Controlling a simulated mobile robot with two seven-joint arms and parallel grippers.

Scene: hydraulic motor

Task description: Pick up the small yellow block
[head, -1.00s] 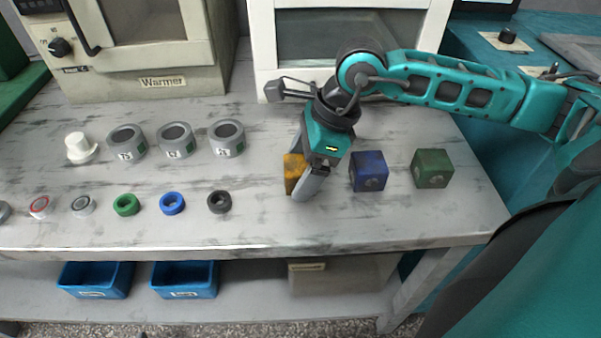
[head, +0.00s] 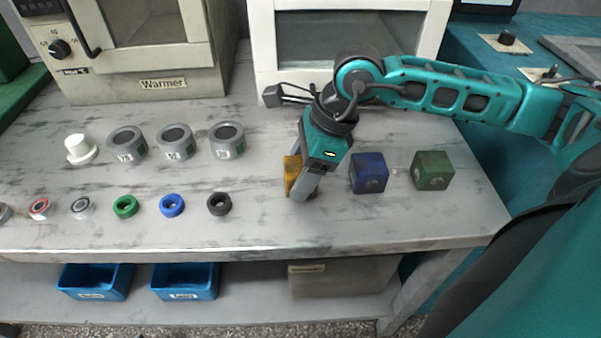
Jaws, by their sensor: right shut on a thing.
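The small yellow block (head: 291,174) is on the grey workbench, left of the blue block, and partly hidden behind my right gripper's finger. My right gripper (head: 299,187) points down over it and is shut on it. I cannot tell whether the block touches the bench top or is just above it. My left gripper is not in view.
A blue block (head: 369,173) and a green block (head: 432,170) stand close to the right. Several rings, such as the black ring (head: 219,204), and grey cylinders (head: 227,140) stand to the left. The warmer (head: 150,45) and a white cabinet (head: 262,50) stand behind.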

